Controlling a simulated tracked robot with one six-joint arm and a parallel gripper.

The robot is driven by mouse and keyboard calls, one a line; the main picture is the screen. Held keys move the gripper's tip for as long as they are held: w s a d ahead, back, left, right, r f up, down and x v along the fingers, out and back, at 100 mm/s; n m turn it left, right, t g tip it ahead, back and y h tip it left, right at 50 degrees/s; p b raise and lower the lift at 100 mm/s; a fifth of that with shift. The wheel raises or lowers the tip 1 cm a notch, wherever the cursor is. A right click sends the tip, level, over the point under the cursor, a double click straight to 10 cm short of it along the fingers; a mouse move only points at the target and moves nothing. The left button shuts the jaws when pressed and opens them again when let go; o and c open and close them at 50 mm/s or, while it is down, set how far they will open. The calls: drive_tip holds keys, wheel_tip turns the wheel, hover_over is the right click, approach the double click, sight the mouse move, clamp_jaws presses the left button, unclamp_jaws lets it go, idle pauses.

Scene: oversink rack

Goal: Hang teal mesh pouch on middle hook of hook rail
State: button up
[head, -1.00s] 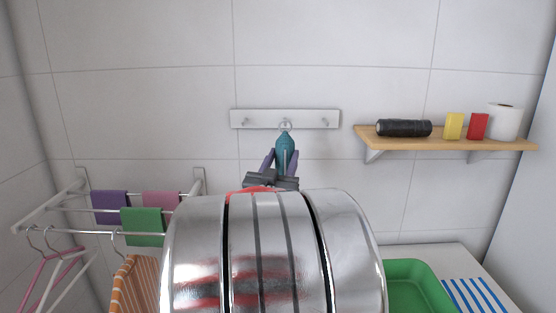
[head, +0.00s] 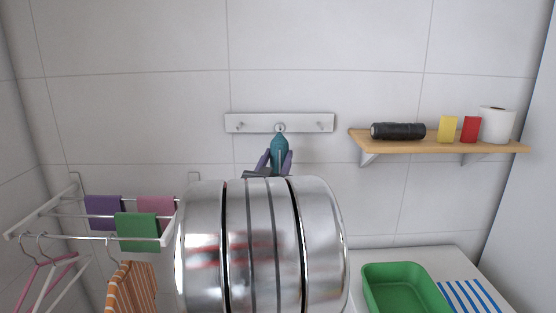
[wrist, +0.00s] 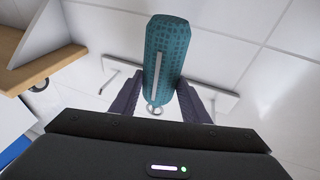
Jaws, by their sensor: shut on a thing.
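The teal mesh pouch (head: 279,152) is upright in front of the white hook rail (head: 250,123), with its metal ring at the top in line with the middle hook (head: 280,127). My gripper (head: 275,160) is shut on the pouch, its purple fingers on either side. In the wrist view the pouch (wrist: 164,55) stands between my gripper's fingers (wrist: 158,98), and its ring (wrist: 154,108) shows against the rail (wrist: 225,101). I cannot tell whether the ring is around the hook or only in front of it.
A wooden shelf (head: 440,147) at right holds a black roll (head: 398,131), a yellow box (head: 447,129), a red box (head: 470,129) and a white roll (head: 497,125). A drying rack (head: 60,212) with cloths is at left. A green tub (head: 405,290) is at lower right.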

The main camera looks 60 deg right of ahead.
drive_tip(key=shift+w+d, duration=0.15)
drive_tip(key=shift+d, duration=0.2)
drive_tip(key=shift+w+d+f, duration=0.35)
drive_tip(key=shift+d+f, duration=0.15)
drive_tip(key=shift+d, duration=0.1)
idle(0.3)
drive_tip(key=o, duration=1.3)
drive_tip(key=shift+a, duration=0.1)
drive_tip(key=v, duration=1.3)
drive_tip(key=shift+a, duration=0.35)
